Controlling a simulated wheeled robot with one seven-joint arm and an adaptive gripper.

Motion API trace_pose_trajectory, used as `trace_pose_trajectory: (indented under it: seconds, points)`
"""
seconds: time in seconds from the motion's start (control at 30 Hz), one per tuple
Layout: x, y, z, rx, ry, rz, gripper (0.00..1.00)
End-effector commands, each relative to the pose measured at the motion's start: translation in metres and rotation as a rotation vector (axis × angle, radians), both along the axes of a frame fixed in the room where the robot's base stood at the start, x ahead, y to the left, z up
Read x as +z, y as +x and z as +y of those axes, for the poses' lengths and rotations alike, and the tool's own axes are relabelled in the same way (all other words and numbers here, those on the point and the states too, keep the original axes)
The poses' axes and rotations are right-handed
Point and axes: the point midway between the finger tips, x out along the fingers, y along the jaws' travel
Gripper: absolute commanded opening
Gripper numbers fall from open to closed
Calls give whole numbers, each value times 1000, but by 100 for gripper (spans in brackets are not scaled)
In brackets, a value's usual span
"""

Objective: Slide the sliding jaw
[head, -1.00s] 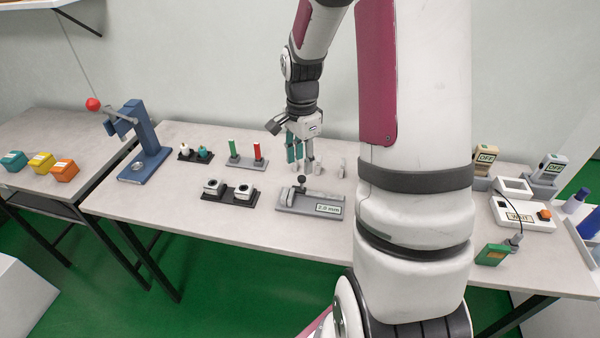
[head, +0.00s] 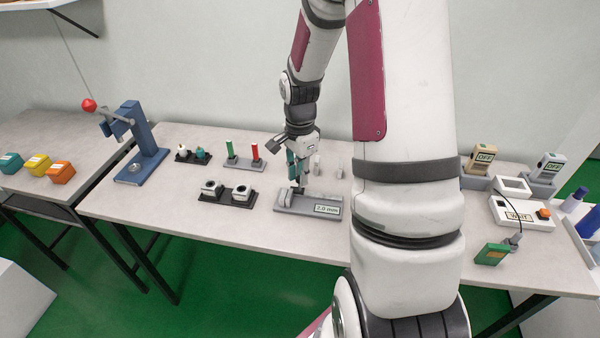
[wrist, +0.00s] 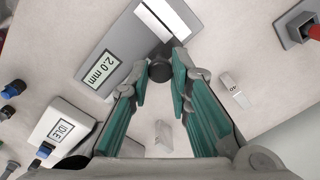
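The measuring fixture (head: 322,203) is a grey base on the table with a display, which reads 2.0 mm in the wrist view (wrist: 103,69). Its sliding jaw (head: 287,199) is a grey block at the left end in the head view. A round black knob (wrist: 160,71) stands up from it. My gripper (wrist: 160,64) points down over the fixture, its teal fingers on either side of the knob. They look closed onto the knob, with little or no gap. The gripper (head: 297,178) covers much of the jaw and knob in the head view.
Small pale blocks (head: 339,172) stand behind the fixture. A white tester (head: 522,213) is at right.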

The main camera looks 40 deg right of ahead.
Motion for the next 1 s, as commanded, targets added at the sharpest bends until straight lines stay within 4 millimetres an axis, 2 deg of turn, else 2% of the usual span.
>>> trace_pose_trajectory:
  seconds: [0.1,0.33,0.6,0.63,0.7,0.73,1.0]
  points:
    - [0,-2,-2,-1,0,0,0]
    - [1,-25,-20,-3,-1,0,0]
    - [0,-26,-21,0,-1,-2,0]
    - [0,-26,-21,0,-1,-2,20]
    - [0,-25,-21,0,-1,-2,36]
    - [0,-25,-21,0,-1,-2,39]
    - [1,-26,-21,0,0,-1,39]
